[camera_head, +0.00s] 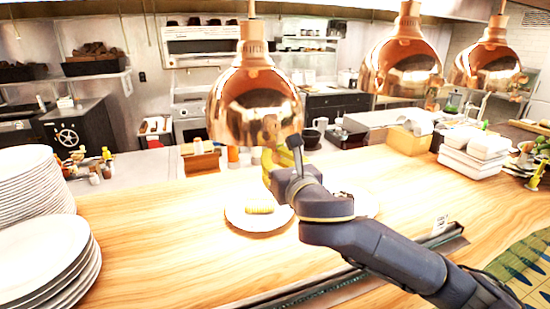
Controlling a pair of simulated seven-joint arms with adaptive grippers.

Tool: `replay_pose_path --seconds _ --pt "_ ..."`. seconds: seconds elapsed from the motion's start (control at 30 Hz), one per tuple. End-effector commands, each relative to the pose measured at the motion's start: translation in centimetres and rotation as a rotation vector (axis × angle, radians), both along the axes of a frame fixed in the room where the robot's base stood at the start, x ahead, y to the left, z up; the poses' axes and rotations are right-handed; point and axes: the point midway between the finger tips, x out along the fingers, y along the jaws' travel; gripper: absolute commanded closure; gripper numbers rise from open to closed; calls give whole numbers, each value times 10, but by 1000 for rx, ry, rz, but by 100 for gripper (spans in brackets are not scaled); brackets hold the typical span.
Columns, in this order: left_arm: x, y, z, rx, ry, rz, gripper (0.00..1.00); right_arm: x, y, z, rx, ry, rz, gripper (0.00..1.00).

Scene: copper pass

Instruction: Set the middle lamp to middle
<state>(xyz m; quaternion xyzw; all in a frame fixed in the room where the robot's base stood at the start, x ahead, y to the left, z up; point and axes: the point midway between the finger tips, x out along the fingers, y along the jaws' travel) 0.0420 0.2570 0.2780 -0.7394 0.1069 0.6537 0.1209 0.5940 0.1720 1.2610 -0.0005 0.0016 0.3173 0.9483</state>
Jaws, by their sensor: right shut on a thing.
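Three copper lamps hang over the wooden counter: a near one (243,105) left of the picture's middle, a second (403,68) to its right, and a third (492,68) at the far right. My right gripper (272,160) reaches in from the lower right, at the lower rim of the near lamp. It is shut on that lamp's lower part; its fingertips are partly hidden by the wrist and the glare. My left gripper is not in view.
Plates with food, such as one white plate (245,220), sit on the counter (150,240) below the near lamp. Stacked white plates (45,262) stand at the left edge. White containers (470,150) stand at the right.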

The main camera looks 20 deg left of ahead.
Motion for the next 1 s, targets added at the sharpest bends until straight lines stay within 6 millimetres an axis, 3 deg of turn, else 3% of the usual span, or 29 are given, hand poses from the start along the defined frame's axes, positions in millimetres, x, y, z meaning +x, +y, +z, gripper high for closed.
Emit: replay_pose_path --seconds 0.33,0.7,1.0 --pt "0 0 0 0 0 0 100 0 0 8 5 -8 0 100" --pt "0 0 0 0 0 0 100 0 0 70 4 -9 0 100" --pt "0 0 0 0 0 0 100 -1 0 83 4 -5 1 100"
